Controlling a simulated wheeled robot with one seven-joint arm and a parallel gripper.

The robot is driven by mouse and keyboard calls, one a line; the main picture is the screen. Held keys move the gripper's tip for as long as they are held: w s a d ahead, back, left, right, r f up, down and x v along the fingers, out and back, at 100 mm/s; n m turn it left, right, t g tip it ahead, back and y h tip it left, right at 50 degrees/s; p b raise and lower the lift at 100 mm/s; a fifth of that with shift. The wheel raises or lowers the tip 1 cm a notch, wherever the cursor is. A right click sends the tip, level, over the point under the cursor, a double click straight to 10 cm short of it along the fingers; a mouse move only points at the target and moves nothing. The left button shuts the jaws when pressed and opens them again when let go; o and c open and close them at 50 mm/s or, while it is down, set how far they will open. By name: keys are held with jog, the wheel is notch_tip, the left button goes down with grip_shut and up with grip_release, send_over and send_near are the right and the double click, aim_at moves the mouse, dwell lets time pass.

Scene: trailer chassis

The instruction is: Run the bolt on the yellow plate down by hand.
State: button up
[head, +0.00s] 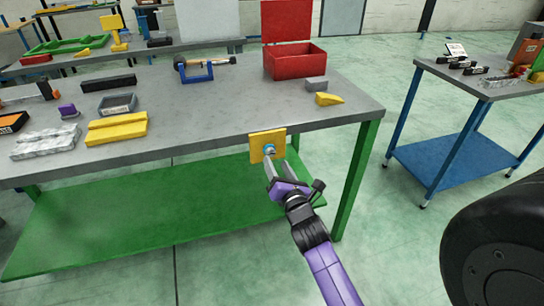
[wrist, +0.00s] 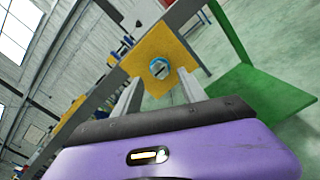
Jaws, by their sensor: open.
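The yellow plate (head: 258,142) stands upright at the front edge of the grey workbench. In the wrist view the plate (wrist: 150,48) fills the upper middle. The bolt (head: 269,149) sticks out of the plate's face toward me; in the wrist view its bluish head (wrist: 159,68) lies a little above and between my fingers. My gripper (head: 275,170) is purple with grey fingers and is just in front of the bolt. In the wrist view my gripper (wrist: 160,88) is open, one finger on each side of the bolt's line. Whether a finger touches the bolt I cannot tell.
The workbench top (head: 200,115) holds a red open box (head: 295,62), a blue clamp-like tool (head: 197,76), a yellow wedge (head: 328,99) and yellow block (head: 117,128). A green shelf (head: 130,215) lies below. A second blue-legged table (head: 465,160) stands at right, with clear floor between.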

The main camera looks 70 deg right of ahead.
aim_at(271, 154)
jog(key=shift+x, duration=2.6)
jog(key=shift+w, duration=0.1)
grip_shut()
